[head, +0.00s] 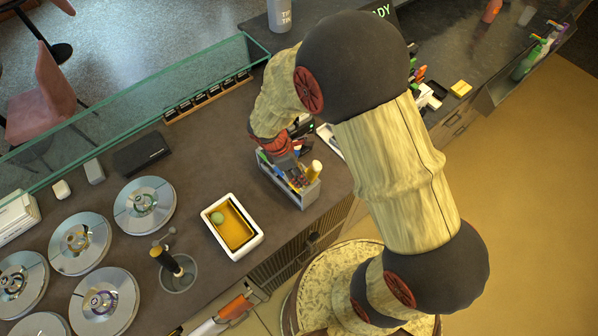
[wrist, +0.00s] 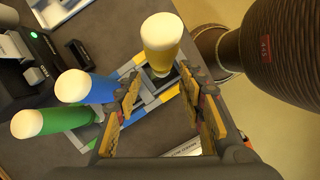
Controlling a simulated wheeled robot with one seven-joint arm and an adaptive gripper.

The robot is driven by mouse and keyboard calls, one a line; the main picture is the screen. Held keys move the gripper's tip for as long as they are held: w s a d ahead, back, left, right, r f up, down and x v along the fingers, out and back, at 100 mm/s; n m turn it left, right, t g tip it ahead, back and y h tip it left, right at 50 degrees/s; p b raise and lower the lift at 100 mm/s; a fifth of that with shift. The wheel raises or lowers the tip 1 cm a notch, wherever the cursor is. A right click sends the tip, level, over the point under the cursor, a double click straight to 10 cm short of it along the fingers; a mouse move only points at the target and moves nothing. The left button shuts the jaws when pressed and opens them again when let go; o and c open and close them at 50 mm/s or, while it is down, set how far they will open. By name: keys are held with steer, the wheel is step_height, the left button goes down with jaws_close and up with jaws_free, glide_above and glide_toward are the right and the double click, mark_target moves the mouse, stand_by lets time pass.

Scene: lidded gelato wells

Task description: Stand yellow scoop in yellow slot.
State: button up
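The yellow scoop shows as a yellow handle with a cream top, standing in the grey rack, in the wrist view (wrist: 161,45) and the head view (head: 314,170). The rack (head: 301,198) has yellow and blue marks on its rim in the wrist view (wrist: 146,58). The scoop's lower end is hidden, but yellow marks lie around its base. My gripper (wrist: 160,80) is open, with its fingertips on either side of the lower handle and visible gaps. In the head view it (head: 292,178) is at the rack, partly hidden by my arm.
A blue scoop (wrist: 80,88) and a green scoop (wrist: 45,121) stand in the rack's other slots. A white tray (head: 257,240) with a green ball is left of the rack. A dipper well (head: 180,276) and lidded wells (head: 144,205) lie farther left.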

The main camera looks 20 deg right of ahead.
steer(key=shift+o, duration=0.2)
steer(key=d+p+v, duration=0.1)
steer(key=p+v, duration=0.6)
steer(key=v, duration=0.2)
steer(key=shift+r, duration=0.25)
steer(key=shift+s+d, duration=0.15)
stand_by(0.4)
